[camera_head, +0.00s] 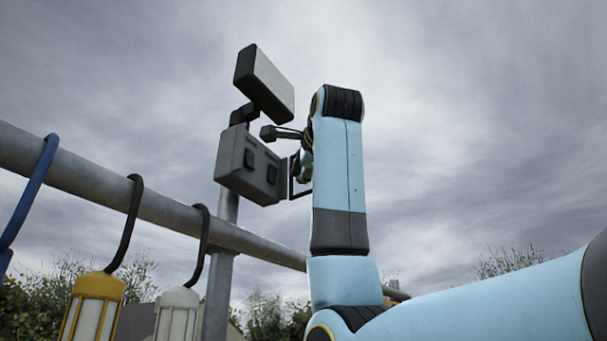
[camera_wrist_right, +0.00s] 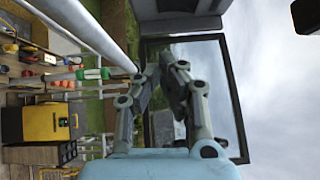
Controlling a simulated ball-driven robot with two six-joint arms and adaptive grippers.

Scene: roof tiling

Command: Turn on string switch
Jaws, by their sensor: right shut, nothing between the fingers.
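A dark grey box (camera_head: 249,164) with two black panels on its face is mounted on an upright metal post, with a tilted floodlight (camera_head: 264,84) above it. A thin black rectangular frame (camera_head: 301,193) sits at the box's right side; it also shows in the right wrist view (camera_wrist_right: 239,118). My right gripper (camera_wrist_right: 164,62) is shut and empty, its fingertips close together in front of the frame's opening; I cannot tell whether they touch it. In the head view my right arm partly hides this gripper. I cannot make out a string. My left gripper is not in view.
A metal rail (camera_head: 168,207) crosses the head view from the left. A yellow lantern (camera_head: 95,307) and a white lantern (camera_head: 177,315) hang from it on black hooks beside a blue strap (camera_head: 31,197). A yellow case (camera_wrist_right: 52,123) shows in the wrist view.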

